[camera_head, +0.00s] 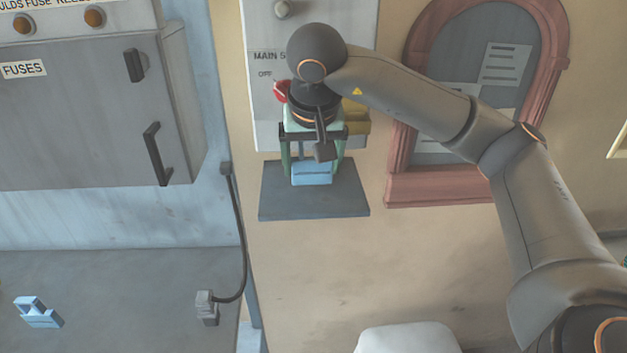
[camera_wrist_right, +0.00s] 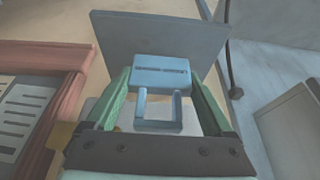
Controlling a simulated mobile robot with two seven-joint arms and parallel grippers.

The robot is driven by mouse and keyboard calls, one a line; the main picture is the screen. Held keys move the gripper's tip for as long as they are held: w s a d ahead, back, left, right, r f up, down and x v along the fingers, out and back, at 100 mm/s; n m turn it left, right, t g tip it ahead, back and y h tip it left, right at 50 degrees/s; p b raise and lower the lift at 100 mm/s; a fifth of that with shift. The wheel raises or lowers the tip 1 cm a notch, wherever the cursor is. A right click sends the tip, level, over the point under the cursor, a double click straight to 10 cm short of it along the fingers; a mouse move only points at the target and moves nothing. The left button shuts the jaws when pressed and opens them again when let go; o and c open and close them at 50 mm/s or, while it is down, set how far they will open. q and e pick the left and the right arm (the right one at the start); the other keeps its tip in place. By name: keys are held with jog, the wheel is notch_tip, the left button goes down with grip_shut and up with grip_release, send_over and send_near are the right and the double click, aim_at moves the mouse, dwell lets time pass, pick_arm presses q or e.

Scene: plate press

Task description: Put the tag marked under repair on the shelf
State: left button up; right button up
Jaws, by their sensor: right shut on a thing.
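My right gripper (camera_head: 312,162) has green fingers and is shut on a light blue tag (camera_head: 312,175). In the right wrist view the tag (camera_wrist_right: 162,68) sits between the fingers, its loop handle toward the gripper. Its marking is too small to read. The dark grey shelf (camera_head: 345,203) is below the tag; it also shows beyond the tag in the right wrist view (camera_wrist_right: 150,30). I cannot tell whether the tag touches the shelf. A similar light blue tag (camera_head: 38,314) lies on the grey surface at lower left. My left gripper is not in view.
A main switch panel (camera_head: 265,105) with a red part (camera_head: 281,91) is behind my right gripper. A red arched frame (camera_head: 440,187) is to the right. A grey fuse cabinet (camera_head: 70,120) stands left, with a cable (camera_head: 240,225) beside it.

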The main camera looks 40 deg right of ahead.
aim_at(314, 181)
jog(key=x, duration=0.3)
jog(key=shift+s+d+f, duration=0.1)
jog(key=shift+s+f, duration=0.1)
jog(key=shift+f, duration=0.45)
jog(key=shift+f, duration=0.1)
jog(key=shift+f, duration=0.15)
jog(key=o, duration=1.1)
